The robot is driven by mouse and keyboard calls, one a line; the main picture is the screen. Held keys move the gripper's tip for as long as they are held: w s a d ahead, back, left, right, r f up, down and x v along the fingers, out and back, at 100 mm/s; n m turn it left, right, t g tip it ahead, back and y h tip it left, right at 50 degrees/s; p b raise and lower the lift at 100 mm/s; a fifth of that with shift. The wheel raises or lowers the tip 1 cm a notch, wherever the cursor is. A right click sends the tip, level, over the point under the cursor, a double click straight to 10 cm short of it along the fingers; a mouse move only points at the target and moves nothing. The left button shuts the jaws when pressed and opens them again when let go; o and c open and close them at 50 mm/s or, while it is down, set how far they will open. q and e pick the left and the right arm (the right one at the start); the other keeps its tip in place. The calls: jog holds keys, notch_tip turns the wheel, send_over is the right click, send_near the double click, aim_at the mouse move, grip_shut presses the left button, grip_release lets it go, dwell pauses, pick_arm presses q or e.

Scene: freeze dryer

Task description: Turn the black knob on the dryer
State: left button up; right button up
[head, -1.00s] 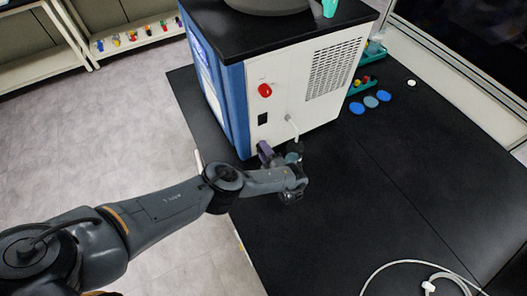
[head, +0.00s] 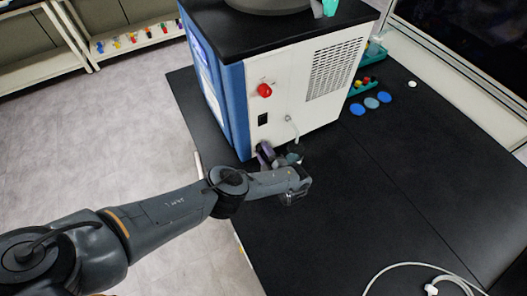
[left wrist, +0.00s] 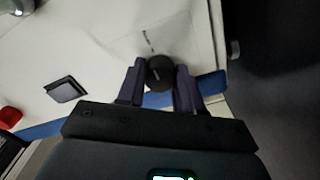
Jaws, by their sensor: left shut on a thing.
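The dryer (head: 290,100) is a white and blue box with a black top, standing on the black bench. The round black knob (left wrist: 160,70) is low on its white panel in the left wrist view, between the two dark purple fingers of my left gripper (left wrist: 160,82). The fingers are closed on the knob's sides. In the head view my left gripper (head: 266,154) is at the foot of the panel, and the knob is hidden behind it and the wrist. My right gripper is not in view.
A red knob (head: 264,90), a black socket or switch (head: 262,119) and a small pale spout (head: 290,122) sit on the panel above my gripper. Blue discs (head: 371,102) lie right of the dryer. A white tube (head: 410,265) lies at the bench front. The bench middle is clear.

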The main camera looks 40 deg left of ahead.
pick_arm(q)
jog(key=o, duration=1)
jog(key=shift+o, duration=0.2)
jog(key=p+v, duration=0.1)
jog(key=v, duration=1)
jog(key=shift+a, duration=0.1)
